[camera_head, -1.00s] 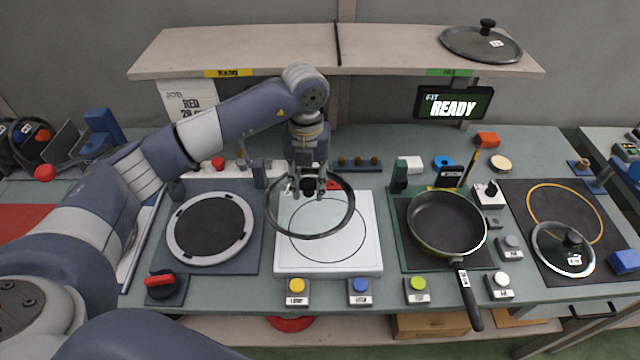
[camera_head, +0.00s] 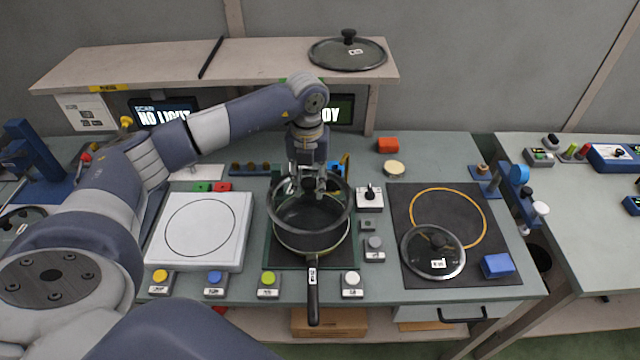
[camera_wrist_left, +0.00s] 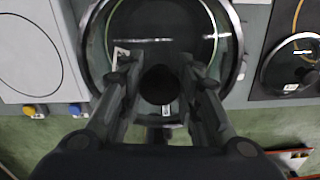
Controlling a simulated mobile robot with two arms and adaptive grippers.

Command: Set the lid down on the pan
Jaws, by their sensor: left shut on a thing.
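My left gripper (camera_head: 311,187) is shut on the knob of a glass lid (camera_head: 338,222). It holds the lid above the black frying pan (camera_head: 312,243), and the lid's rim overlaps the pan's far part in the head view. In the left wrist view my gripper (camera_wrist_left: 160,88) closes around the dark knob, and the clear lid (camera_wrist_left: 98,45) spreads over the pan. The pan stands on a dark mat with its handle (camera_head: 313,290) toward the front edge. A gap seems to show between lid and pan. My right gripper is not in view.
A second glass lid (camera_head: 415,262) lies on the dark mat at right, near a blue block (camera_head: 497,265). A third lid (camera_head: 347,54) rests on the shelf. A white plate unit (camera_head: 160,250) is left of the pan. Several buttons line the front, and a switch box (camera_head: 369,197) stands right.

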